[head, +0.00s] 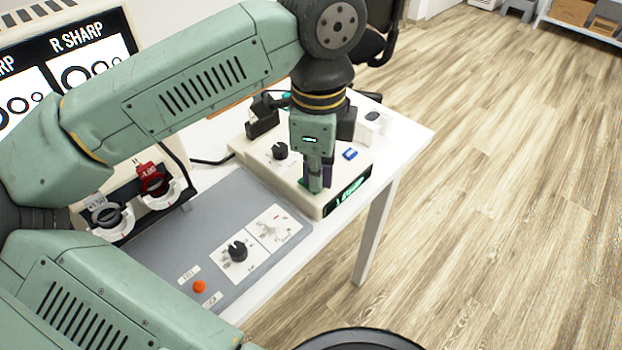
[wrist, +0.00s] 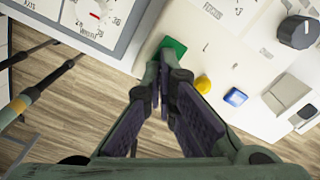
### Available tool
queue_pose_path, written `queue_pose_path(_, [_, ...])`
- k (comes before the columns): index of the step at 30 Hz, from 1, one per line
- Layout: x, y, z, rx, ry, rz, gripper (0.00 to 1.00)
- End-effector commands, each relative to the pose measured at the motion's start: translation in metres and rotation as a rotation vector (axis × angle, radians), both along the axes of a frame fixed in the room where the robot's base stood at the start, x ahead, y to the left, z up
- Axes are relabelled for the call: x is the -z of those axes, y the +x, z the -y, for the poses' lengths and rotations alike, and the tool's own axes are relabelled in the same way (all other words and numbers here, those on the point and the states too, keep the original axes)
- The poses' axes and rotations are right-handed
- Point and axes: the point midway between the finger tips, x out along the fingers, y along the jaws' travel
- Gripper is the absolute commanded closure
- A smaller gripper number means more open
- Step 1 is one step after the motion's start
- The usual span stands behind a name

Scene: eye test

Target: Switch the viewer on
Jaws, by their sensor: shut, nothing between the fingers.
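The viewer looks to be the cream box (head: 245,150) on the right of the white table. It carries a black knob (head: 280,151), a blue button (head: 350,154) and a front display with lit green characters (head: 347,197). My gripper (head: 318,187) points down at the box's front part, its fingers together and empty. In the wrist view, the fingertips (wrist: 160,62) are beside a green square (wrist: 174,46), partly covering it; I cannot tell whether they touch. A yellow button (wrist: 203,84), the blue button (wrist: 235,97) and the knob (wrist: 298,31) lie to its right.
A grey panel (head: 180,235) with a black knob (head: 237,251) and an orange button (head: 199,287) lies left of the box.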

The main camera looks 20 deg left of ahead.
Motion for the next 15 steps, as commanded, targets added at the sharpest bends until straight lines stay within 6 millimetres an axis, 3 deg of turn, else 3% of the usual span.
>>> queue_pose_path(15, [-0.042, 0.0, 0.0, 0.0, 0.001, 0.001, 1.0])
